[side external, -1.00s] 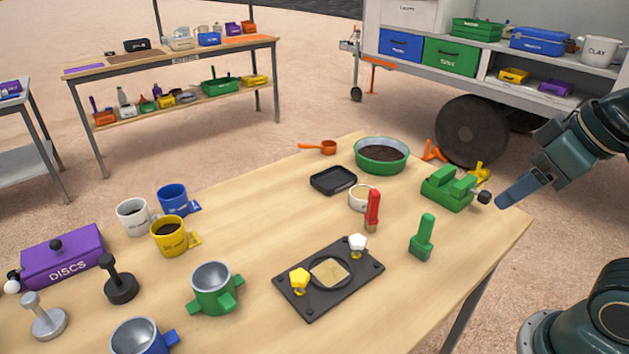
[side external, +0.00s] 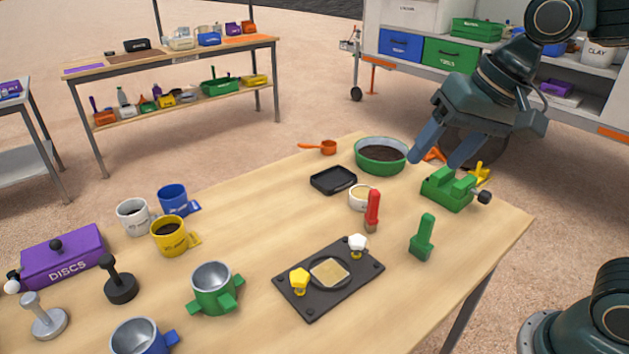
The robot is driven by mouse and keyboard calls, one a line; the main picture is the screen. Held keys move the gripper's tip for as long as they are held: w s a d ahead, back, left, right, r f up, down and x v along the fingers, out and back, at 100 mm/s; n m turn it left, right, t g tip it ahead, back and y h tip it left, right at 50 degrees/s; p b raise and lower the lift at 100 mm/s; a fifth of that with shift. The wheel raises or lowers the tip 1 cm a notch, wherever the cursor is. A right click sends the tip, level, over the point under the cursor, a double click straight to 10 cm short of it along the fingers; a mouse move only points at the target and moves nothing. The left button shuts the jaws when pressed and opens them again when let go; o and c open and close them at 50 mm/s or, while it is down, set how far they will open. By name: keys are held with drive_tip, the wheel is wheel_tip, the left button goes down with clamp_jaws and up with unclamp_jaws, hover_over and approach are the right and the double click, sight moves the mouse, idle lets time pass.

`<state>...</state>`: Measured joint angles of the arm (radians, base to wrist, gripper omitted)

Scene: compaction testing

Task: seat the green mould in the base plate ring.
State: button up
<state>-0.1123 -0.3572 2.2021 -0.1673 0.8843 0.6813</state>
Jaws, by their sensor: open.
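The green mould (side external: 216,291) is an upright open cup with a grey metal inside and side lugs. It stands on the table to the left of the base plate and apart from it. The black base plate (side external: 302,302) lies flat, with a round ring (side external: 344,291) around a tan square at its middle. A yellow knob (side external: 299,280) and a white knob (side external: 357,244) stand at opposite sides of the ring. My gripper (side external: 436,156) is open and empty, in the air above the back right of the table, far from the mould.
A red-handled tool (side external: 372,209), green-handled tool (side external: 423,238) and green vise-like device (side external: 448,191) stand to the right. A black tray (side external: 333,180) and green soil bowl (side external: 381,155) are behind. A blue mould (side external: 140,337), tampers and mugs stand left. Table between mugs and tray is clear.

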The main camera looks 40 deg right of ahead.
drive_tip(key=w+a+m+g+y, duration=0.1)
drive_tip(key=w+a+m, duration=0.2)
drive_tip(key=w+a, duration=0.35)
drive_tip(key=m+g+y, duration=0.2)
drive_tip(key=m+g, duration=0.2)
drive_tip(key=m, duration=0.5)
approach(226, 298)
drive_tip(key=shift+x, duration=2.25)
drive_tip(key=shift+a, duration=0.1)
drive_tip(key=shift+x, duration=2.6)
drive_tip(key=shift+c, duration=0.2)
clamp_jaws()
